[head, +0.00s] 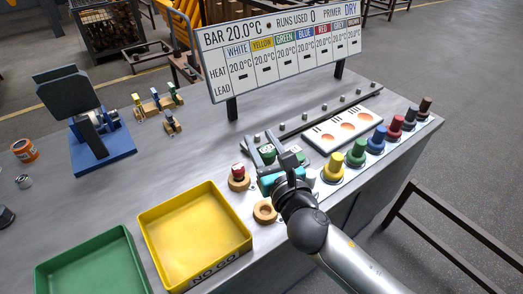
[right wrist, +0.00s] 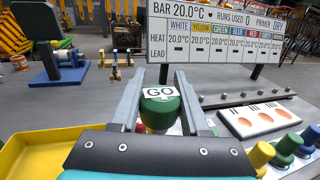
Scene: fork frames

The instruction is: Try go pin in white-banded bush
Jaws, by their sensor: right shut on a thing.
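My right gripper (head: 266,148) is shut on the green GO pin (right wrist: 160,108), with one finger on each side of its green head. The white GO label faces the right wrist camera. In the head view the green head (head: 267,156) shows between the fingers. The pin's lower end is hidden, so I cannot tell whether it is in a bush. A whitish piece (head: 311,177), perhaps the white-banded bush, shows just right of the gripper at the near end of the coloured row, partly hidden. My left gripper is not in view.
A red-topped gauge (head: 238,176) stands in a wooden ring; another wooden ring (head: 265,211) is empty. Yellow (head: 333,167), green and several other coloured pieces line the right edge. A yellow NO GO tray (head: 190,230) and green tray (head: 95,268) lie left. The sign (head: 280,50) stands behind.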

